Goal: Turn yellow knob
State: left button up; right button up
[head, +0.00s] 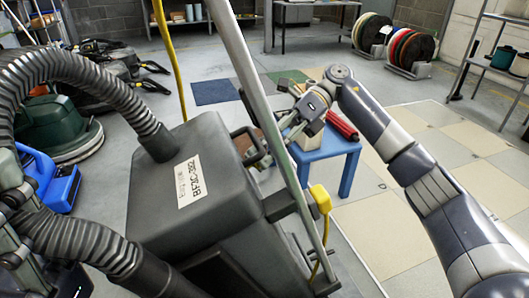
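A small yellow piece (320,198) sits beside the slanted metal pole of the grey machine, with a yellow cord hanging below it. It looks more like a plug than a knob, and I see no clear yellow knob elsewhere. My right arm reaches in from the right, over a small blue table. My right gripper (256,150) is behind and up-left of the yellow piece, apart from it in the picture. The pole partly covers the gripper, so whether its fingers are open or shut is unclear. My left gripper is not in view.
The grey machine (195,198) with thick black hoses fills the left foreground. The blue table (346,169) carries a red cylinder (342,125) and a pale block. Cable reels (408,52) and a shelf stand at the back right. Tiled floor at right is largely clear.

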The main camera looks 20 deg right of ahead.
dwell(0.4)
jog(key=o, duration=1.1)
jog(key=shift+v, duration=3.75)
